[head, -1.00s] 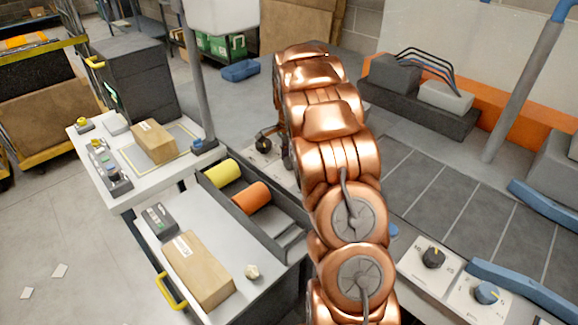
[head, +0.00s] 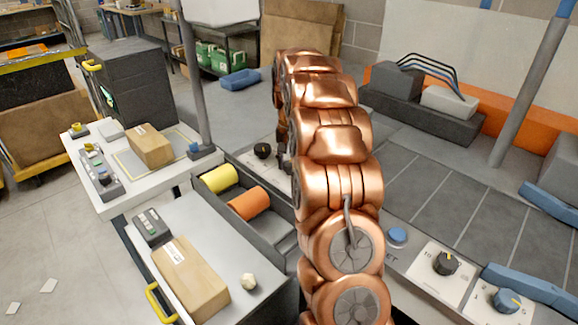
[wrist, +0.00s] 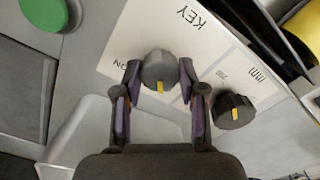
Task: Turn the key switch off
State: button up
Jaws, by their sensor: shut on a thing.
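The key switch (wrist: 159,68) is a dark grey knob with a yellow mark, on a white plate (wrist: 190,38) lettered KEY. The word ON shows upside down just left of the knob; no OFF label is visible. The yellow mark lies at the knob's lower edge in the wrist view. My gripper (wrist: 159,74) is shut on the key switch, one finger on each side. In the head view my copper arm hides most of the gripper and the switch.
A second dark knob (wrist: 234,111) marked mm sits close to my right finger. A green button (wrist: 44,12) is at upper left. In the head view, yellow and orange rollers (head: 248,202) lie left of my arm; a blue button (head: 397,236) and dials (head: 446,262) stand right.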

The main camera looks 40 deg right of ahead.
aim_at(290, 163)
jog(key=shift+f+n, duration=0.1)
jog(key=shift+n, duration=0.8)
jog(key=o, duration=1.1)
jog(key=shift+o, duration=0.2)
notch_tip(290, 163, up, 12)
dwell(0.4)
